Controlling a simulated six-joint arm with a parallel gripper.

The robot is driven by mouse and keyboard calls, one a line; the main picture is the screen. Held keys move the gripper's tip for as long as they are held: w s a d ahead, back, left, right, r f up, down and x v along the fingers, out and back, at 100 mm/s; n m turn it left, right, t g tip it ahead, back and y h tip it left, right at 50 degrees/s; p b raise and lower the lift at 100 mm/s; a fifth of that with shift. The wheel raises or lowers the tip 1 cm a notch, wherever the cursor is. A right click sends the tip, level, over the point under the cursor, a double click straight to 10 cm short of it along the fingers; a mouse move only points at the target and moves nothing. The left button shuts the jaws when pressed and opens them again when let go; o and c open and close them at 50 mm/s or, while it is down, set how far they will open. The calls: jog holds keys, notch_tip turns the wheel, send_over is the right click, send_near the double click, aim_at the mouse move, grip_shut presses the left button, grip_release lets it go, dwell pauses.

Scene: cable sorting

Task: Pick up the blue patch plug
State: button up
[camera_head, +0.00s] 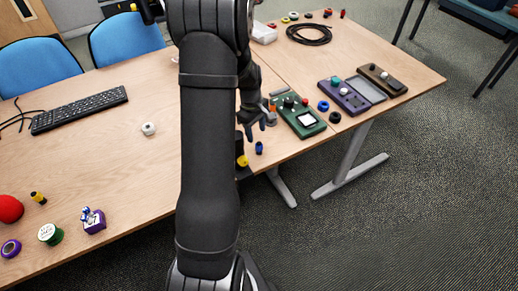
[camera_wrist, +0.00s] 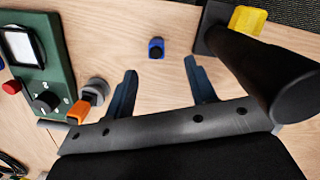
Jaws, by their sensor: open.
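The blue patch plug (camera_wrist: 156,48) is a small blue piece with a dark top. In the wrist view it is on the wooden table, beyond and between my fingertips. My gripper (camera_wrist: 163,68) is open, with its two dark blue fingers apart and nothing between them. In the head view the blue plug (camera_head: 259,148) is near the table's front edge, just right of and in front of my gripper (camera_head: 256,133). My arm hides part of the table left of it.
A green panel box (camera_head: 301,118) with knobs is close on the right. An orange piece (camera_wrist: 81,112) and a dark block with a yellow part (camera_wrist: 247,20) flank my fingers. Purple (camera_head: 345,95) and brown (camera_head: 381,79) boxes are farther right. A keyboard (camera_head: 80,109) is left.

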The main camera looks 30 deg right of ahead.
aim_at(259, 143)
jog(key=f, duration=0.4)
jog(key=shift+s+d+f, duration=0.1)
jog(key=shift+s, duration=0.15)
jog(key=shift+s+d+f, duration=0.1)
jog(key=shift+d+f, duration=0.1)
jog(key=shift+f, duration=1.1)
jog(key=shift+s+d+f, duration=0.1)
jog(key=shift+d+f, duration=0.1)
jog(key=shift+f, duration=1.05)
jog(key=c, duration=1.1)
